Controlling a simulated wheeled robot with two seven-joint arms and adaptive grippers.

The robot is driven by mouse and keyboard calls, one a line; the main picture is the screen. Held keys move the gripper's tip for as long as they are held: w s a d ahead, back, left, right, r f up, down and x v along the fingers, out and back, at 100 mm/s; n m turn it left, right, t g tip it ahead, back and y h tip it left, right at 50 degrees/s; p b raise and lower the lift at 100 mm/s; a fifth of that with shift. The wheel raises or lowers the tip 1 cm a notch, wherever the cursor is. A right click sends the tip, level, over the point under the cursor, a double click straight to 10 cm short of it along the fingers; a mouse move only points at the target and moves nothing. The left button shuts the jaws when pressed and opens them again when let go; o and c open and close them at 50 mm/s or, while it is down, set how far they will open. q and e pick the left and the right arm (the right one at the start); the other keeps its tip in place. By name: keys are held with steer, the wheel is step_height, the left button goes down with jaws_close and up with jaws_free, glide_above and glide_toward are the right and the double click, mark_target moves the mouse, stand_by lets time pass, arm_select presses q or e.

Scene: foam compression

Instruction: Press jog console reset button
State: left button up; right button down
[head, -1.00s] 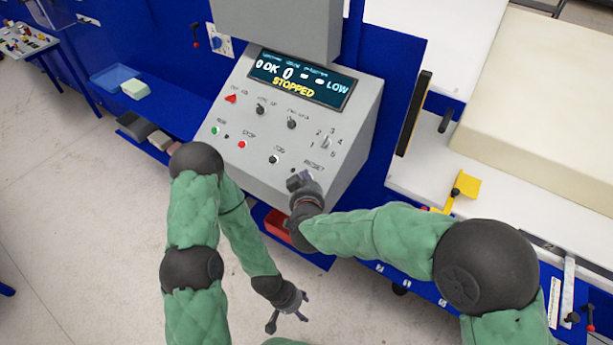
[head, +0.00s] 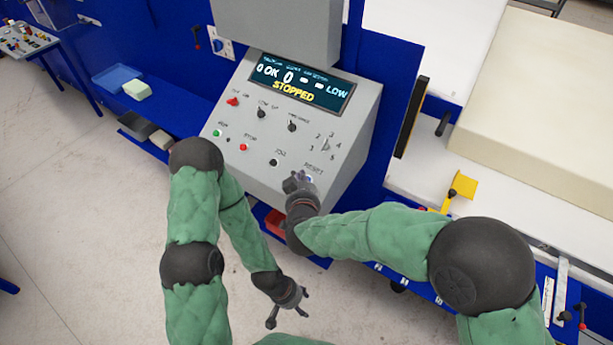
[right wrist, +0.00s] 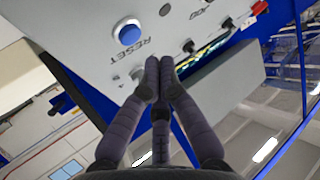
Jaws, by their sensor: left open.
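The grey jog console (head: 335,185) has a sloped panel, and its display (head: 302,80) reads STOPPED. The blue reset button (head: 309,179) shows just right of my right gripper (head: 295,183), partly covered by it, below the RESET label. In the right wrist view the round blue reset button (right wrist: 130,33) sits in a pale ring, up and left of the fingertips. My right gripper (right wrist: 159,68) has its fingers together and empty there, beside the button; contact with the panel cannot be told. My left gripper (head: 288,315) is open and empty, low in front of the console.
Other controls include a green button (head: 216,133), a red STOP button (head: 243,147), a black JOG button (head: 273,162) and several knobs. A red bin (head: 275,222) is under the console. A white bench with a foam block (head: 545,110) stands at right. Open floor lies at left.

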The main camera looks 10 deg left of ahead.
steer(key=r+p, duration=0.1)
steer(key=s+r, duration=0.1)
steer(key=r+p, duration=0.1)
steer(key=shift+s+a+p, duration=0.3)
steer(key=shift+s, duration=0.1)
steer(key=shift+f, duration=0.1)
stand_by(0.5)
